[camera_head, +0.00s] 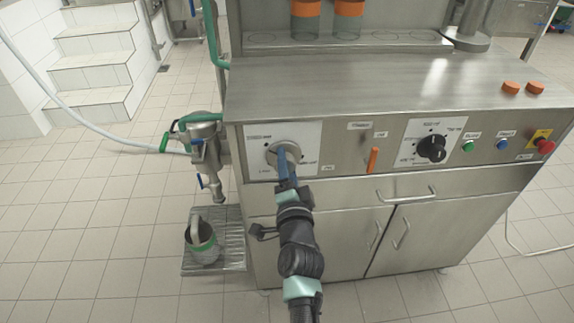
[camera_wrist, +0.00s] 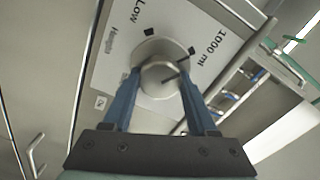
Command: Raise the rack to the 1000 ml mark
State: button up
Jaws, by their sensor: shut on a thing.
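A round grey knob (camera_head: 287,153) sits on a white label plate (camera_head: 312,134) at the left of the machine's front panel. My gripper (camera_head: 288,158) reaches it from below, its two blue fingers closed on the knob. The wrist view shows the knob (camera_wrist: 158,72) between the fingertips (camera_wrist: 160,76), one on each side. The plate (camera_wrist: 122,62) there reads "Low" at upper left and "1000 ml" at upper right, each near a black square mark. A thin dark line crosses the knob, slanting up to the right. I cannot tell which part is the rack.
A black knob (camera_head: 431,148) and an orange lever (camera_head: 373,159) are right of the grey knob. A red stop button (camera_head: 544,146) is at the far right. Floor at left is clear.

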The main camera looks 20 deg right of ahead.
dwell(0.4)
jog(key=o, duration=1.4)
jog(key=p+v, duration=0.2)
jog(key=v, duration=1.1)
